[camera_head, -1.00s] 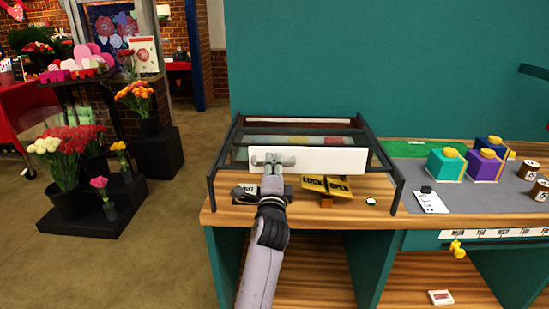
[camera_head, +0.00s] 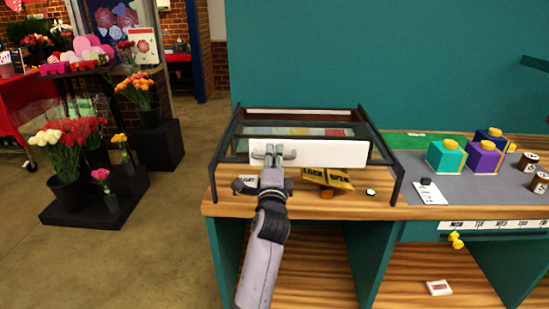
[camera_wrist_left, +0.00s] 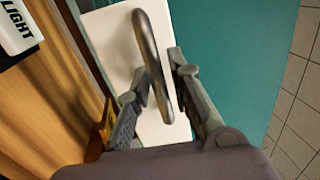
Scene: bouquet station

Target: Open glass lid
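The glass lid (camera_head: 300,131) sits in a dark-framed case on the wooden counter. Its front is a white panel (camera_head: 335,153) with a curved metal handle. My left gripper (camera_head: 272,154) is at the left part of this panel. In the left wrist view, the handle (camera_wrist_left: 152,62) runs between the two fingers of my left gripper (camera_wrist_left: 158,75). The fingers stand apart on either side of the bar, with a visible gap. The panel stands above the counter at the case front. My right gripper is not in view.
Yellow lock and open signs (camera_head: 327,180) lie under the panel. To the right are a green box (camera_head: 445,158), a purple box (camera_head: 481,161), brown jars (camera_head: 528,162) and a white tag (camera_head: 430,193). Flower stands are at the left, with open floor between.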

